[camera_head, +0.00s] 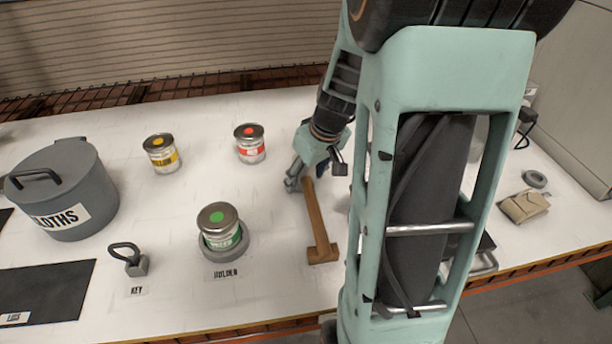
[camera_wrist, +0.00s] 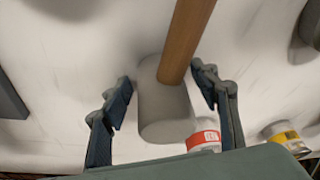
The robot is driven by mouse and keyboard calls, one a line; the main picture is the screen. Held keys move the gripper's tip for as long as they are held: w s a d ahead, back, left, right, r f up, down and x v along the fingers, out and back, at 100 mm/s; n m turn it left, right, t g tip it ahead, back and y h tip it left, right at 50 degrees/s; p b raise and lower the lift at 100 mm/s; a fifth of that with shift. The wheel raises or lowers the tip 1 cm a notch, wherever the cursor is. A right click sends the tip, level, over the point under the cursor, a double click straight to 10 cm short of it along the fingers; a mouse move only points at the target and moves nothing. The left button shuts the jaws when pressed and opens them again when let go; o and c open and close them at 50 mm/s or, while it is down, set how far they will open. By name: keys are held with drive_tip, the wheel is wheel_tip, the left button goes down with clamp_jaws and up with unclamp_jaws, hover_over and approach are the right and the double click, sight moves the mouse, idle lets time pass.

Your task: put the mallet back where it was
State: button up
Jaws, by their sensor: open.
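The mallet has a brown wooden handle (camera_head: 315,217) and a grey rounded head (camera_wrist: 164,108). In the head view the handle runs towards the front of the white table, ending at a wider wooden piece (camera_head: 322,254); the mallet's head is mostly hidden by my gripper (camera_head: 305,176). In the wrist view my gripper (camera_wrist: 165,85) is open, with one finger on each side of the grey head and handle joint. Gaps show beside the head, so the fingers do not appear closed on it. I cannot tell whether the mallet touches the table along its length.
Left of the mallet are a green-dotted can (camera_head: 220,226) in a grey ring, a red-label can (camera_head: 250,145) and a yellow-label can (camera_head: 161,153). A key-like tool (camera_head: 131,260) and a grey CLOTHS pot (camera_head: 68,190) stand further left. A tan pouch (camera_head: 524,206) lies right.

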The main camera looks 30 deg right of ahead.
drive_tip(key=v, duration=1.2)
drive_tip(key=shift+r+p, duration=0.15)
drive_tip(key=shift+p, duration=0.3)
